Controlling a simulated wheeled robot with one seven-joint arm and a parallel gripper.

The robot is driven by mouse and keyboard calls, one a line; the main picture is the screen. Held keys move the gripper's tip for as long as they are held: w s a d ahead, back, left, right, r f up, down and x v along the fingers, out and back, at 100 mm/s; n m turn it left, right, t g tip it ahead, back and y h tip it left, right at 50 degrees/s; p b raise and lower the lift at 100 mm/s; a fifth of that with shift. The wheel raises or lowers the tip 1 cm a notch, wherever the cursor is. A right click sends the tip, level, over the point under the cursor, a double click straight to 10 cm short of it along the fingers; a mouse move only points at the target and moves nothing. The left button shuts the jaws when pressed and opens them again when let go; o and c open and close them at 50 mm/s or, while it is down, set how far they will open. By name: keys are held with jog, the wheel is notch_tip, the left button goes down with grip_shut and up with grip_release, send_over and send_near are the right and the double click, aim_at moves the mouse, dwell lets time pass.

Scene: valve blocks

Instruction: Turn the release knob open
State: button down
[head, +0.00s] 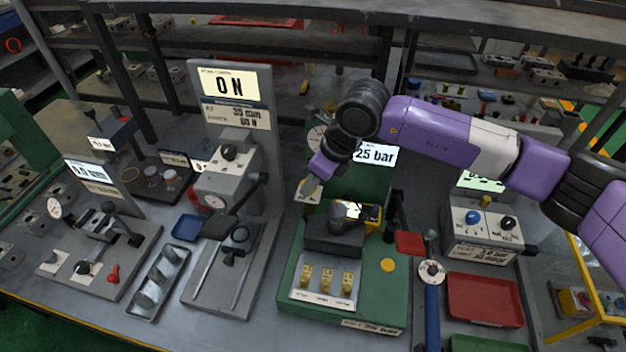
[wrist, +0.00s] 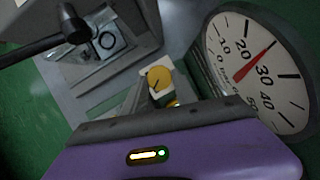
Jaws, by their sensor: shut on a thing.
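My gripper (head: 311,184) reaches down at the left side of the green press station (head: 375,292) in the head view. It is shut on a small yellow knob (wrist: 159,79), which I take to be the release knob. The knob has a dark mark on its face and a pale plate behind it in the wrist view. A sign reading 25 bar (head: 375,155) is partly behind my arm.
A red tray (head: 484,300) and a blue-handled lever (head: 432,300) lie right of the green station. A grey box with blue and black knobs (head: 485,235) stands behind the tray.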

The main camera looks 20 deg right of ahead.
jog(key=m+b, duration=0.1)
jog(key=m+h+b, duration=0.1)
jog(key=m+b, duration=0.1)
jog(key=m, duration=0.1)
jog(key=shift+s+a+f+t, duration=0.1)
jog(key=shift+a+f+t, duration=0.15)
jog(key=shift+t, duration=0.15)
jog(key=m+h+b, duration=0.1)
jog(key=m+b, duration=0.2)
jog(key=shift+a+h+b, duration=0.15)
jog(key=shift+h+b, duration=0.15)
jog(key=shift+h, duration=0.1)
jog(key=m+b, duration=0.1)
jog(key=m, duration=0.1)
jog(key=m+h+b, duration=0.1)
jog(key=m+b, duration=0.1)
jog(key=shift+a+r, duration=0.1)
jog(key=shift+a, duration=0.1)
jog(key=shift+a+r+m+g+h+b, duration=0.15)
jog(key=shift+m+g+h+b, duration=0.15)
jog(key=shift+m+h+b, duration=0.7)
jog(key=shift+m+y, duration=0.3)
jog(key=shift+m, duration=0.2)
jog(key=c, duration=1)
grip_release()
